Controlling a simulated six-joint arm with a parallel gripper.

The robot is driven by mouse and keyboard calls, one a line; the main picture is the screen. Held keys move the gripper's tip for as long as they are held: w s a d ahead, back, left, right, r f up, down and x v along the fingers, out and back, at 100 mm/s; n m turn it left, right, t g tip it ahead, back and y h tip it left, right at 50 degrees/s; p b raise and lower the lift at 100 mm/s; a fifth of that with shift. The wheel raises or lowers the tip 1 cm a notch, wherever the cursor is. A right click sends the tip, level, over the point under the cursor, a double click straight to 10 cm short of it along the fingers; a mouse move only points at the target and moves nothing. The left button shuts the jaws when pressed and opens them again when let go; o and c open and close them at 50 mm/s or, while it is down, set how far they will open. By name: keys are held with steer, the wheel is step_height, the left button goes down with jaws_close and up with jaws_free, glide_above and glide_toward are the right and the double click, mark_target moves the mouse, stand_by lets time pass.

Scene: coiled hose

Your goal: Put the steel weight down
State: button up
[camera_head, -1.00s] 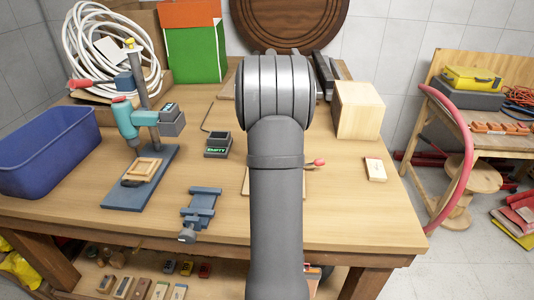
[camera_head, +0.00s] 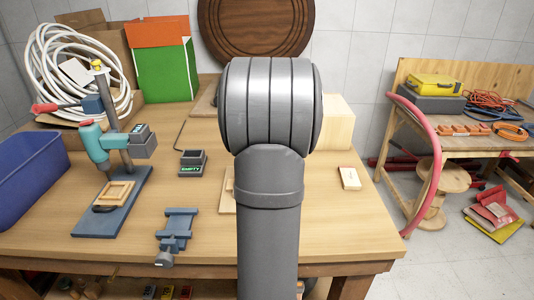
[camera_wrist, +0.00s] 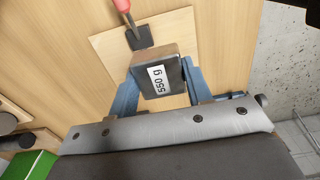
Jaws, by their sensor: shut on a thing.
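The steel weight (camera_wrist: 160,82) shows in the wrist view as a dark block with a white "550 g" label. My gripper (camera_wrist: 158,76) is shut on it, with a blue finger on either side. A pale wooden board (camera_wrist: 108,55) lies below the weight; I cannot tell how much gap is between them. In the head view my own grey arm hides the gripper and the weight, and only the left edge of the board (camera_head: 227,197) shows.
A scraper-like tool with a red handle (camera_wrist: 123,6) lies on the board beside the weight. A blue vise (camera_head: 175,233), a small box marked EMPTY (camera_head: 192,163), a drill stand (camera_head: 120,200) and a wooden block (camera_head: 338,122) stand on the bench. Bare bench (camera_head: 330,215) shows at right.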

steer(key=w+d+f, duration=0.3)
steer(key=w+d, duration=0.3)
steer(key=d, duration=0.4)
steer(key=w+d+f, duration=0.3)
steer(key=w+d, duration=0.2)
steer(key=d, duration=0.6)
steer(key=w+a+f, duration=0.4)
steer(key=w+a, duration=0.1)
steer(key=w+a+f, duration=0.2)
steer(key=a, duration=0.1)
steer(key=shift+w+f, duration=0.2)
steer(key=shift+w, duration=0.05)
steer(key=shift+a+f, duration=0.1)
steer(key=shift+f, duration=1.9)
steer(key=shift+f, duration=0.15)
steer(key=o, duration=1.4)
steer(key=shift+f, duration=0.1)
step_height(320, 180, up, 12)
steer(key=shift+r, duration=0.2)
